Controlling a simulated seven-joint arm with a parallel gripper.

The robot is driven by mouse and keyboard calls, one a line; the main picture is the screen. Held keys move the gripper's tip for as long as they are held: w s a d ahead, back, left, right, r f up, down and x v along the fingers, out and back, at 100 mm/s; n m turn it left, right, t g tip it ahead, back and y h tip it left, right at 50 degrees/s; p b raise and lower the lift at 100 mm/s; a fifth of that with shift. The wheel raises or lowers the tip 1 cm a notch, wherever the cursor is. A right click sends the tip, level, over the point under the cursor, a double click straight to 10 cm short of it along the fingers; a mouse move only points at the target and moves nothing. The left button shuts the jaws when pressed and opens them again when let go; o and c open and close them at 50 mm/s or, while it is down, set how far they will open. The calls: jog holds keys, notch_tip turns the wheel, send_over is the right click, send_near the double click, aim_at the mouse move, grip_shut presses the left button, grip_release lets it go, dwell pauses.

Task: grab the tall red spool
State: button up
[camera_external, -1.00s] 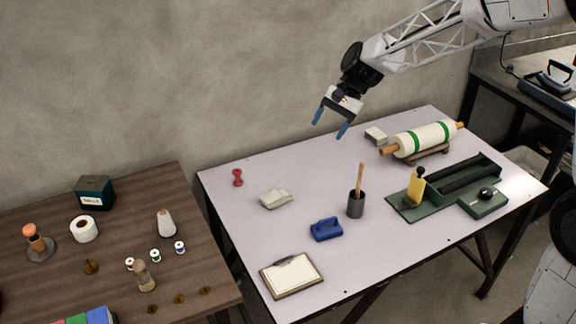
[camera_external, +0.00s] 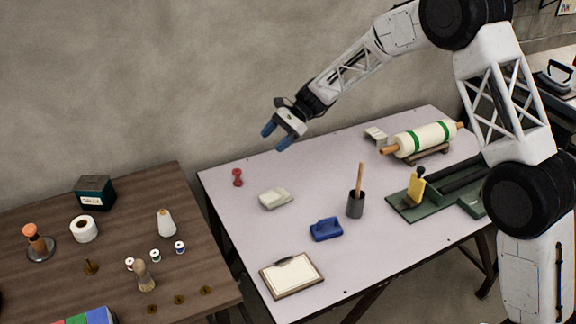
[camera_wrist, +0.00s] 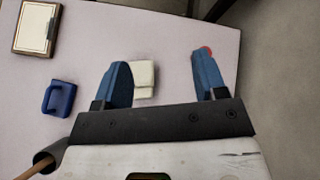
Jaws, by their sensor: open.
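The red spool (camera_external: 237,177) stands near the back left corner of the pale table (camera_external: 222,212) in the external view. My gripper (camera_external: 276,137) is open and empty, above the table's back edge, to the right of the spool and apart from it. In the wrist view, my gripper's blue fingers (camera_wrist: 160,62) are spread. A bit of red (camera_wrist: 208,50) shows behind the tip of the right finger, which hides most of the spool.
A whitish block (camera_external: 276,198) lies near the spool. A blue holder (camera_external: 326,230), a clipboard (camera_external: 291,276) and a dark cup with a stick (camera_external: 356,205) stand farther forward. A wooden table (camera_external: 60,270) with small items is left, across a gap. A plain wall is behind.

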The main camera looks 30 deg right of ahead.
aim_at(234, 174)
jog(key=w+a+f+m+y, duration=0.1)
jog(key=w+f, duration=0.2)
jog(key=f, duration=0.2)
jog(key=w+a+f+m, duration=0.1)
jog(key=w+f+m, duration=0.1)
jog(key=w+f, duration=0.2)
jog(key=w+a+f+m+t+y, duration=0.1)
jog(key=w+a+f, duration=0.1)
jog(key=w+f, duration=0.2)
notch_tip(234, 174, down, 3)
jog(key=shift+w+r+y, duration=0.15)
jog(key=shift+y, duration=0.15)
jog(key=shift+a, duration=0.1)
jog(key=shift+x, duration=1.2)
jog(key=shift+a, duration=0.1)
jog(key=shift+x, duration=2.5)
jog(key=shift+c, duration=0.4)
jog(key=c, duration=0.9)
